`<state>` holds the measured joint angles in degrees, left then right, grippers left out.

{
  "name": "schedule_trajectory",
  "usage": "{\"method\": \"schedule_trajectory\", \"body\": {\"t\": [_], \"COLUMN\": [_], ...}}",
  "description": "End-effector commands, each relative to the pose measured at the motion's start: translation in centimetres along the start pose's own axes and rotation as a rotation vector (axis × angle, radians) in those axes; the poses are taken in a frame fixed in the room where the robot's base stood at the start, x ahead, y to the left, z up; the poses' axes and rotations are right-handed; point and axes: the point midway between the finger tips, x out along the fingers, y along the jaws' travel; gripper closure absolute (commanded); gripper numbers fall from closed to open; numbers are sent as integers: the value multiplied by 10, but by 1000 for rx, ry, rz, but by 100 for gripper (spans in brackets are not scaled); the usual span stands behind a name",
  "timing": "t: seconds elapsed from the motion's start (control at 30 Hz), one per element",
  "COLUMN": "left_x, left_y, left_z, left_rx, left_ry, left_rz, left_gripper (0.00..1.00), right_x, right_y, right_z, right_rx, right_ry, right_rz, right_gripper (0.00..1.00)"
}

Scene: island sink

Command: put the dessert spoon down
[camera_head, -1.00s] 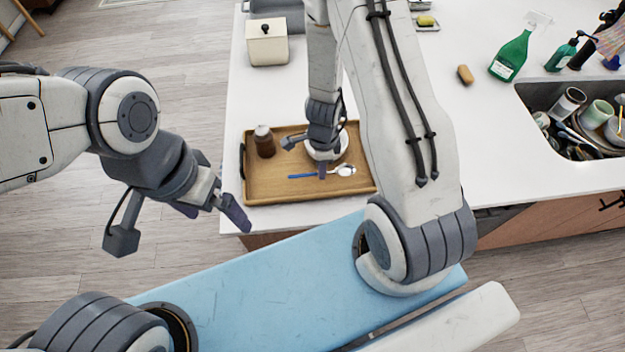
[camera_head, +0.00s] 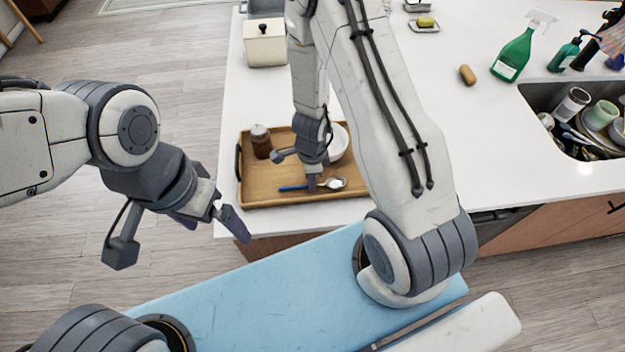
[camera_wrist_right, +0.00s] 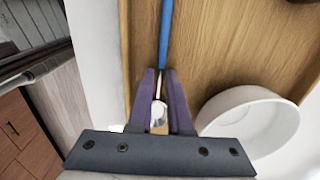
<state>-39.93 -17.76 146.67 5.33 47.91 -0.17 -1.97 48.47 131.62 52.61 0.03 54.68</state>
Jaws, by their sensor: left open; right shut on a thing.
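The dessert spoon has a blue handle (camera_wrist_right: 165,40) and a silver bowl (camera_head: 335,184). It is over the front part of the wooden tray (camera_head: 275,199). My right gripper (camera_head: 312,187) is shut on the spoon. In the right wrist view the purple fingers (camera_wrist_right: 160,98) close around the spoon's metal part, with the blue handle pointing away. I cannot tell whether the spoon touches the tray. My left gripper (camera_head: 215,225) is open and empty, left of the counter's front corner.
A white bowl (camera_head: 338,146) stands on the tray, close to my right gripper, and it also shows in the right wrist view (camera_wrist_right: 235,112). A brown jar (camera_head: 261,141) stands at the tray's left. A lidded canister (camera_head: 265,42) stands behind. A sink (camera_head: 560,103) full of dishes lies right.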

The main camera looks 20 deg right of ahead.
Motion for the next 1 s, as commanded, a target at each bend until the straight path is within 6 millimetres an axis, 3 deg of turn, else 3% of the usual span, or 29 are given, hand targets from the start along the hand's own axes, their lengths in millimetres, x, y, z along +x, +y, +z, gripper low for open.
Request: {"method": "schedule_trajectory", "body": {"t": [0.03, 0.07, 0.1, 0.13, 0.57, 0.77, 1.0], "left_x": [4, 2, 2, 2, -2, -20, -57], "left_y": [0, 0, 0, 0, 0, 2, 4], "left_z": [0, 0, 0, 0, 0, -1, -3], "left_rx": [0, 0, 0, 0, 0, 2, 5], "left_ry": [0, 0, 0, 0, 0, 0, 0], "left_rz": [0, 0, 0, 0, 0, 0, 0], "left_gripper": [0, 0, 0, 0, 0, 0, 0], "right_x": [4, 2, 2, 2, -2, -20, -57], "right_y": [0, 0, 0, 0, 0, 0, 0], "right_z": [0, 0, 0, 0, 0, 0, 0], "right_rx": [0, 0, 0, 0, -1, -1, 0], "right_ry": [0, 0, 0, 0, 0, 0, 0], "right_rz": [0, 0, 0, 0, 0, 0, 0], "right_gripper": [100, 75, 60, 53, 53, 53, 53]}}
